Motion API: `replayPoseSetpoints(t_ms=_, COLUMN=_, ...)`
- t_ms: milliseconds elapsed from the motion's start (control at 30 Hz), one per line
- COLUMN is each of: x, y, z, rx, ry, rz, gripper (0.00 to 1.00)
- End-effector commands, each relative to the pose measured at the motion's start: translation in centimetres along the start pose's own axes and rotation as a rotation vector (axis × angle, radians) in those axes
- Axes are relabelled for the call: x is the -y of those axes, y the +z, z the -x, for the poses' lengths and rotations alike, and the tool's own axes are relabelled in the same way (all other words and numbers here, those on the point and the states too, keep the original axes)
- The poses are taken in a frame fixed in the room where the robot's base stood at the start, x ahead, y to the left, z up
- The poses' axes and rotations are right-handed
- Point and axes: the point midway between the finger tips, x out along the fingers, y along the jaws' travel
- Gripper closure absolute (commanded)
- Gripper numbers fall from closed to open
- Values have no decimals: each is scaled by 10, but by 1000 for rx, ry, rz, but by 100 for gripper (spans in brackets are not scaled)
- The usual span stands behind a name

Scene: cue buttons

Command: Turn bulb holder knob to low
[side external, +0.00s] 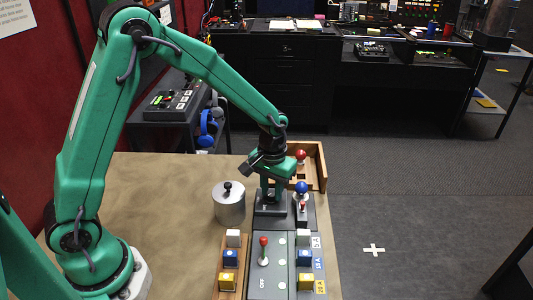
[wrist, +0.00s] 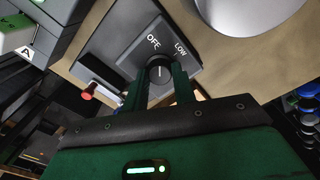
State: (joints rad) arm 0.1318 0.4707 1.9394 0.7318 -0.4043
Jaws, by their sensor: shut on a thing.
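The bulb holder is a dark grey box (side external: 270,208) on the table, below my gripper (side external: 271,195) in the side view. In the wrist view its grey face (wrist: 127,42) bears the labels OFF and LOW near a round black knob (wrist: 158,68). My gripper (wrist: 159,72) has its two green fingers on either side of this knob and is shut on it. The fingers hide the knob's sides. A light mark shows on the knob, but I cannot tell exactly which label it points to. The knob is hidden in the side view.
A silver canister with a black top knob (side external: 229,205) stands just left of the holder. In front are a grey lever panel (side external: 270,262) and coloured block buttons (side external: 230,257). The table's left part is clear.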

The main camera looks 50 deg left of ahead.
Motion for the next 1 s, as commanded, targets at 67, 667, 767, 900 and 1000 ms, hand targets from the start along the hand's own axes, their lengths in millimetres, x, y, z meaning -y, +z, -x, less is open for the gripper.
replayPoseSetpoints(t_ms=67, x=0, y=0, z=1, rx=-1, ry=0, rz=-62, gripper=96)
replayPoseSetpoints(t_ms=667, x=-1, y=0, z=1, rx=-1, ry=0, rz=-610, gripper=96)
replayPoseSetpoints(t_ms=767, x=-1, y=0, z=1, rx=-1, ry=0, rz=-682, gripper=96)
replayPoseSetpoints(t_ms=900, x=-1, y=0, z=1, rx=-2, ry=0, rz=-760, gripper=96)
replayPoseSetpoints(t_ms=1000, x=-1, y=0, z=2, rx=-2, ry=0, rz=-797, gripper=96)
